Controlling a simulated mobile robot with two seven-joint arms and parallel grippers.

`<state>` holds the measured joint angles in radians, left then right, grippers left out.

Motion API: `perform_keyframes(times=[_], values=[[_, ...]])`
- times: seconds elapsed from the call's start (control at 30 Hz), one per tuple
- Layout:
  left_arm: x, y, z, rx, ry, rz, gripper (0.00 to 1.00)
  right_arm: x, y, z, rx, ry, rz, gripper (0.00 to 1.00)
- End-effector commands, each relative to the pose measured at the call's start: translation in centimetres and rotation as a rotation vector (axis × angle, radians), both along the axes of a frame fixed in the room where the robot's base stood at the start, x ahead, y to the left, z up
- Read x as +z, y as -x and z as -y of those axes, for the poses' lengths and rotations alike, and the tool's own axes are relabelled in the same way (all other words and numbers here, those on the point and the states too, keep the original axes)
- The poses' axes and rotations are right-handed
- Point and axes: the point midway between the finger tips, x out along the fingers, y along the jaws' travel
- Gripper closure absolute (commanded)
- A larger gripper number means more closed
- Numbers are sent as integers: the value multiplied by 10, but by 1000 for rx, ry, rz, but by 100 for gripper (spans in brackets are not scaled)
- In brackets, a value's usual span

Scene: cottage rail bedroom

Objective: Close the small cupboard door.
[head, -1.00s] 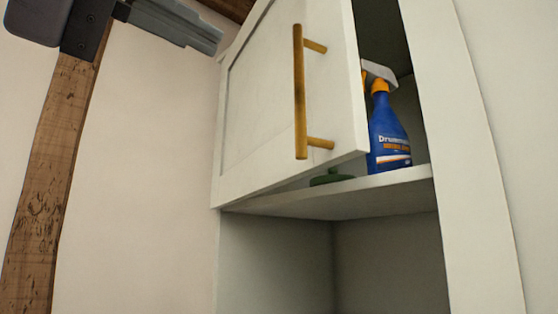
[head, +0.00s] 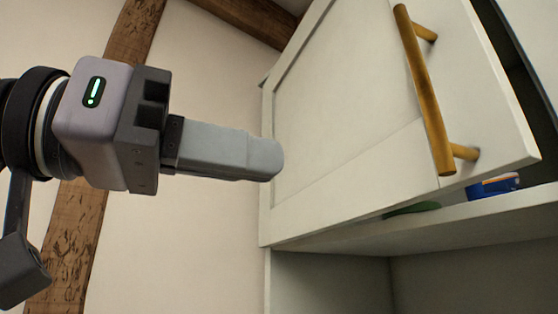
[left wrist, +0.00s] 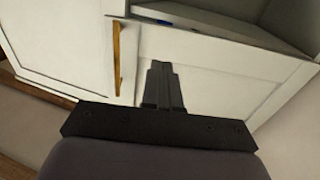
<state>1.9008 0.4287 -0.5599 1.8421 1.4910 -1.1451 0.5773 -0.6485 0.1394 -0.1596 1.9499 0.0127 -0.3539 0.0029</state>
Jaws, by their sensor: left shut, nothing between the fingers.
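The small white cupboard door (head: 345,115) stands ajar, with a dark gap along its right edge in the head view. Its long brass bar handle (head: 424,90) is near that edge; the handle also shows in the left wrist view (left wrist: 117,58). My left gripper (head: 278,160) is shut and empty. Its fingertips point at the left part of the door's outer face, well left of the handle. I cannot tell whether they touch the door. In the left wrist view the closed fingers (left wrist: 160,66) lie in front of white panelling. My right gripper is in neither view.
A shelf (head: 400,232) runs below the door, holding a blue bottle (head: 493,186) and a green item (head: 412,208), both mostly hidden by the door. An open compartment lies underneath. A wooden post (head: 70,235) stands against the wall at left.

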Motion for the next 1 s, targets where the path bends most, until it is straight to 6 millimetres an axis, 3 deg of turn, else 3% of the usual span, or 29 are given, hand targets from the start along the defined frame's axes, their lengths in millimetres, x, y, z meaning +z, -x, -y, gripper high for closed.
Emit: perform_keyframes(times=[0.3, 0.5, 0.7, 1.0], values=[[3, -27, 63, -1, -2, -3, 100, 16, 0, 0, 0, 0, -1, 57], [2, -41, 95, 0, -2, -3, 100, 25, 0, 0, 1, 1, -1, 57], [1, -47, 110, 0, 0, -2, 100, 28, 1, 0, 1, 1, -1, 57], [0, -48, 112, 0, 1, -2, 100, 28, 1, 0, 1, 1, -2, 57]])
